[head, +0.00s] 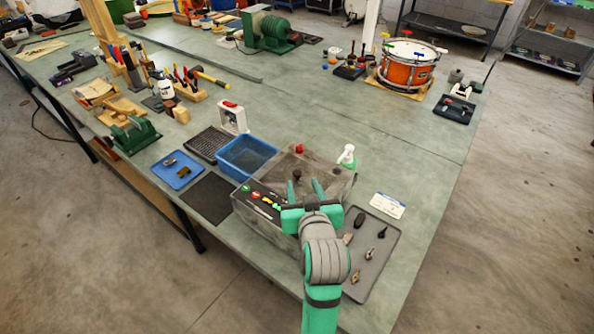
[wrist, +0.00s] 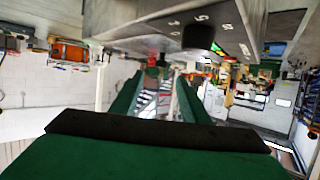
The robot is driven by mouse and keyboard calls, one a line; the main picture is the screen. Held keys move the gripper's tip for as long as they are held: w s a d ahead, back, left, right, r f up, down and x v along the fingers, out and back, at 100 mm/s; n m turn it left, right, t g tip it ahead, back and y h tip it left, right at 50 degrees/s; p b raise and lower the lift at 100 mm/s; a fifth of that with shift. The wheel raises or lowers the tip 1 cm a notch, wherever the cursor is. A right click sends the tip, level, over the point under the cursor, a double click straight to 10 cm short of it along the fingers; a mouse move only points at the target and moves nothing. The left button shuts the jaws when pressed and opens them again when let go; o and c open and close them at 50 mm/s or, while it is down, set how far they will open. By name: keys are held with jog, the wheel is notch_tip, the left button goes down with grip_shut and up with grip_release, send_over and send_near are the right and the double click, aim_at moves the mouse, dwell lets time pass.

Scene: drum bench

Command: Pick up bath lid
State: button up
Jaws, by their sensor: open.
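The bath (head: 265,222) is a grey metal box near the front edge of the bench, with coloured buttons on its left front side. A flat grey top, which looks like the bath lid (head: 325,172), covers it. My gripper (head: 305,188) is in front of and over the near part of the box, its two green fingers apart with nothing seen held. Whether it touches the lid cannot be told. In the wrist view the fingers (wrist: 158,95) are spread, and a grey metal surface with a black knob (wrist: 198,36) shows beyond them, upside down.
A blue bin (head: 245,157) stands left of the bath, and a white spray bottle (head: 347,156) behind it. A grey tray (head: 384,262) with small tools lies to the right, close to my arm. A white card (head: 387,206) lies behind the tray. The bench middle is clear.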

aim_at(298, 173)
jog(key=x, duration=0.3)
jog(key=shift+a, duration=0.1)
jog(key=shift+w+a+f, duration=0.1)
jog(key=shift+w+f, duration=0.05)
jog(key=shift+w, duration=0.05)
jog(key=shift+w+a+f, duration=0.15)
jog(key=shift+w+a, duration=0.1)
jog(key=shift+a, duration=0.1)
jog(key=x, duration=0.4)
jog(key=shift+w+d, duration=0.1)
jog(key=shift+d, duration=0.3)
jog(key=shift+w+a+f, duration=0.1)
jog(key=shift+w+f, duration=0.15)
jog(key=shift+w, duration=0.35)
grip_shut()
